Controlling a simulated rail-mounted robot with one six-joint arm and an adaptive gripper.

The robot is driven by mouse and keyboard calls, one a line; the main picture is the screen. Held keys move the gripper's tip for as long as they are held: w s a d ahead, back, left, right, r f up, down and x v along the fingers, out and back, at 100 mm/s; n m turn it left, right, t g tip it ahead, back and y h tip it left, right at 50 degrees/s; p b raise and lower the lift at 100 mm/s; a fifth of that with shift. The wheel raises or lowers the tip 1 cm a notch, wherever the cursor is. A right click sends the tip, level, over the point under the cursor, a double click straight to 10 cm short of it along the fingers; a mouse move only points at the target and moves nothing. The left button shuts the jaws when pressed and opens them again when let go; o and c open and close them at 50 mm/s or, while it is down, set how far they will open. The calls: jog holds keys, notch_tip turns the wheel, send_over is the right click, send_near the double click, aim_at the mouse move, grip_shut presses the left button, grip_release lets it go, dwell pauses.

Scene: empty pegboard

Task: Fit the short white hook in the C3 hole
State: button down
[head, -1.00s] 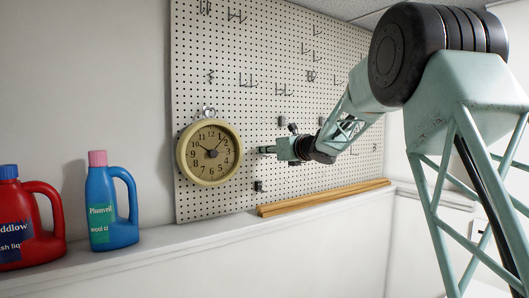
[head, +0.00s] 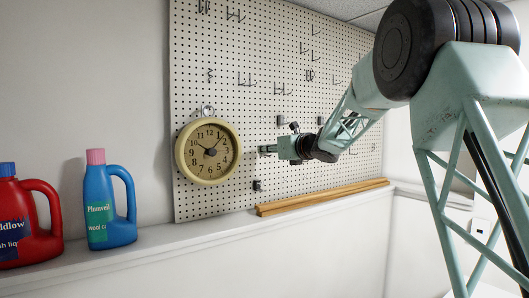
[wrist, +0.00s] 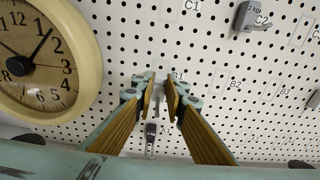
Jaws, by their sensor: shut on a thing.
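My gripper (wrist: 158,98) is in front of the pegboard (head: 345,75), just right of the clock, its tan-padded fingers pointing at the board. In the head view my gripper (head: 266,149) is seen from the side. The fingers are closed around a small, pale, thin piece (wrist: 157,90), seemingly the short white hook; its shape is mostly hidden by the fingers. In the wrist view the labels C1 (wrist: 193,5), C2 (wrist: 262,20), B2 (wrist: 235,85) and B3 (wrist: 285,92) can be read. I cannot make out a C3 label.
A cream round clock (head: 208,151) hangs left of my gripper. Several wire hooks (head: 246,80) are higher up. A wooden strip (head: 320,198) and bottles (head: 108,205) stand on the ledge.

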jog(key=shift+b+v, duration=1)
jog(key=shift+v, duration=0.4)
jog(key=shift+s+d+f, duration=0.1)
jog(key=shift+d+f, duration=0.05)
